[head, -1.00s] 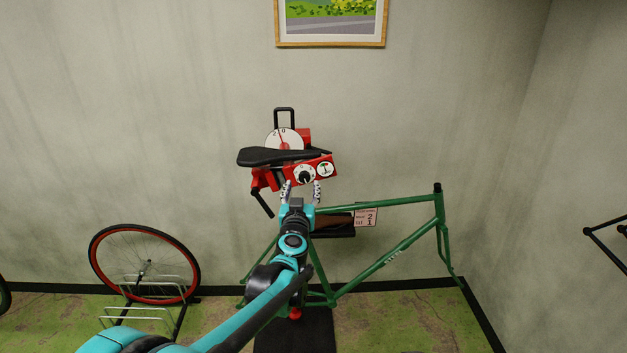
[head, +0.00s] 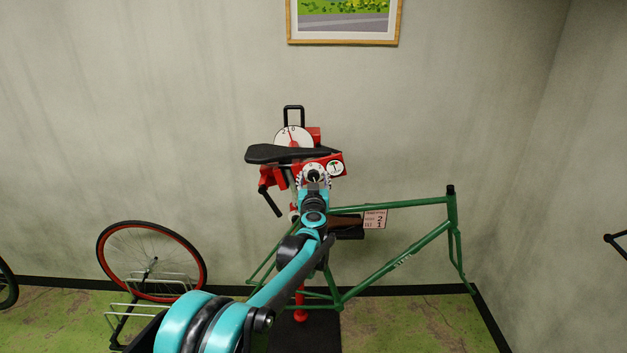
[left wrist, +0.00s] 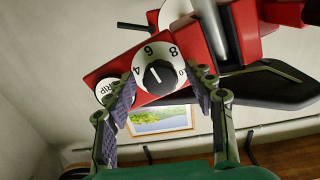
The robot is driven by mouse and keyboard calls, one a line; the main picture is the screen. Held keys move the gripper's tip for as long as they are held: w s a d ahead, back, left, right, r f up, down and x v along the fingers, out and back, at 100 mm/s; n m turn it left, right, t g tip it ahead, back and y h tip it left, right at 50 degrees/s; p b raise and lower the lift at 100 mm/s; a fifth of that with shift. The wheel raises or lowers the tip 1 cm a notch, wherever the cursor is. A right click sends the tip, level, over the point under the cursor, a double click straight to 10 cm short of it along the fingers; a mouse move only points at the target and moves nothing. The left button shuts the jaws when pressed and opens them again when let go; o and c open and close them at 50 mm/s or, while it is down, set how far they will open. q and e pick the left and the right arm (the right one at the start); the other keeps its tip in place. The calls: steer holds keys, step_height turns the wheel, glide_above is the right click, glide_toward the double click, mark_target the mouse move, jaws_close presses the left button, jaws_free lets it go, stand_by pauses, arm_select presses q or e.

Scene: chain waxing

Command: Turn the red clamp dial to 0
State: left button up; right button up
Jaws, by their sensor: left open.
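The clamp dial is a black knob on a white numbered face (head: 314,173), on the red clamp head (head: 335,159). In the left wrist view the knob (left wrist: 158,77) carries a white pointer line, with 4, 6 and 8 readable around it. I cannot tell exactly which mark the line points to. My left gripper (head: 315,183) is open in front of the dial. In the left wrist view its fingers stand on either side of the knob, with gaps visible. The lower face is hidden in the head view. My right gripper is not in view.
A black saddle (head: 290,153) and a white gauge with a red needle (head: 293,137) are close above the dial. A green bicycle frame (head: 395,262) hangs below right, by a small sign (head: 375,219). A wheel (head: 150,262) stands at left.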

arm_select(q)
steer(key=c, duration=1.1)
steer(key=shift+c, duration=0.2)
